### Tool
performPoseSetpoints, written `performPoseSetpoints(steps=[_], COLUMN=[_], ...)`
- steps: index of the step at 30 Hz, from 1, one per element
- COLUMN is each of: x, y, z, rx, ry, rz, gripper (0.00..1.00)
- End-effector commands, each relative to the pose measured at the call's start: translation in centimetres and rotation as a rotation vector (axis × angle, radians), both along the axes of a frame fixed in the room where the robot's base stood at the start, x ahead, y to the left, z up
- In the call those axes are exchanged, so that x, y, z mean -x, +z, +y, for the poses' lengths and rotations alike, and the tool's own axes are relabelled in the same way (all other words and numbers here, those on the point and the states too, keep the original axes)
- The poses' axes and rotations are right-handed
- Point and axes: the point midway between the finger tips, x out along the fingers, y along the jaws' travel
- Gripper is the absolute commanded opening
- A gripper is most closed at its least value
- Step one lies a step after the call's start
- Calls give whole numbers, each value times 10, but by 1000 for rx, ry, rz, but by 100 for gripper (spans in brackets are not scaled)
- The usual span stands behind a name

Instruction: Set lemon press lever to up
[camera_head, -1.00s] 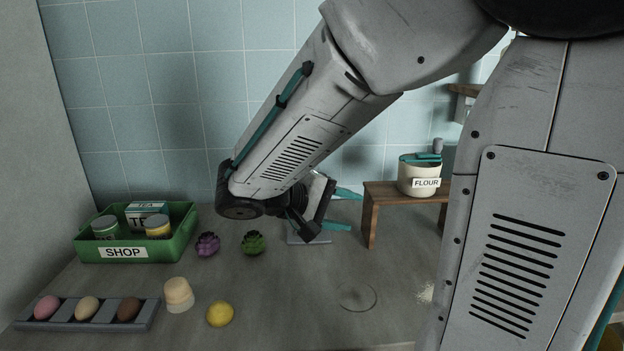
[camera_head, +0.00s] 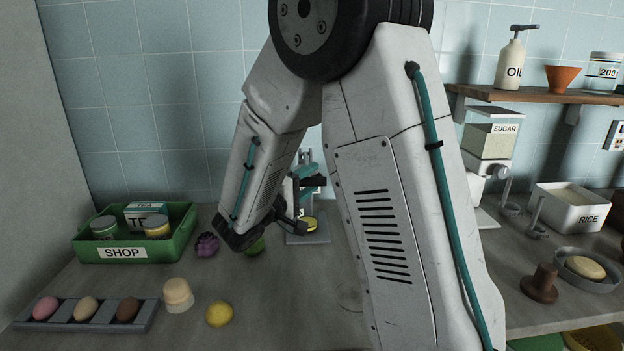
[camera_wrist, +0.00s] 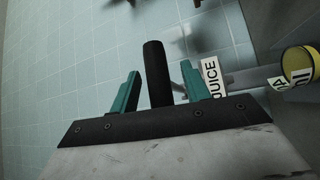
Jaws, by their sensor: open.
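The lemon press (camera_head: 308,238) stands on the counter behind my arm, with its grey base and part of its upright showing. A yellow-topped cup sits on its base; the wrist view shows a yellow cup (camera_wrist: 299,64) at the right. The lever's black grip (camera_wrist: 154,75) lies between the two teal fingers of my gripper (camera_wrist: 162,68). The fingers are apart, with gaps to the grip on both sides. A JUICE label (camera_wrist: 211,77) is just right of the fingers. In the head view, my gripper (camera_head: 312,181) is at the press, partly hidden by my arm.
A shelf (camera_head: 540,94), sugar dispenser (camera_head: 489,142) and rice box (camera_head: 581,209) are right.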

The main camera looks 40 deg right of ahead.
Motion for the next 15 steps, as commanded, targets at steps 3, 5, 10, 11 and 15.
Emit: performPoseSetpoints(steps=[3, 5, 10, 11, 15], x=[-1, -2, -2, -2, -2], y=[1, 2, 2, 2, 2], z=[-10, -12, -12, -12, -12], rx=[-1, -1, -1, -1, -1], ry=[-2, -1, 0, 0, 0], rz=[1, 1, 1, 1, 1], gripper=[47, 47, 47, 47, 22])
